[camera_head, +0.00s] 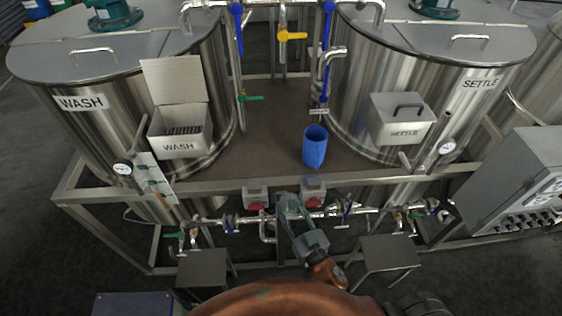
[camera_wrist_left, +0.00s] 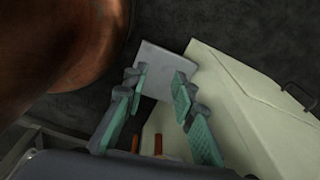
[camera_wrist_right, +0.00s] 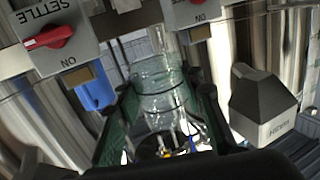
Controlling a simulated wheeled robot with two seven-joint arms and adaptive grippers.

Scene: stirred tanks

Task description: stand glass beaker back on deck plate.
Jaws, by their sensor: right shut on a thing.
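The clear glass beaker (camera_wrist_right: 158,85) is between the fingers of my right gripper (camera_wrist_right: 165,108), which is shut on it. In the head view my right gripper (camera_head: 291,208) is in front of the deck's front rail, and the see-through beaker is hard to make out there. The brown deck plate (camera_head: 272,125) lies between the two tanks, behind the rail. My left gripper (camera_wrist_left: 158,92) is open and empty in the left wrist view, over a grey plate and a cream box; it does not show in the head view.
A blue cup (camera_head: 315,147) stands at the right of the deck plate, by the SETTLE tank (camera_head: 370,85). The WASH tank (camera_head: 110,130) is at the left. Two red-knobbed switch boxes (camera_head: 255,192) (camera_head: 313,190) sit on the front rail (camera_head: 190,188). Much of the plate is clear.

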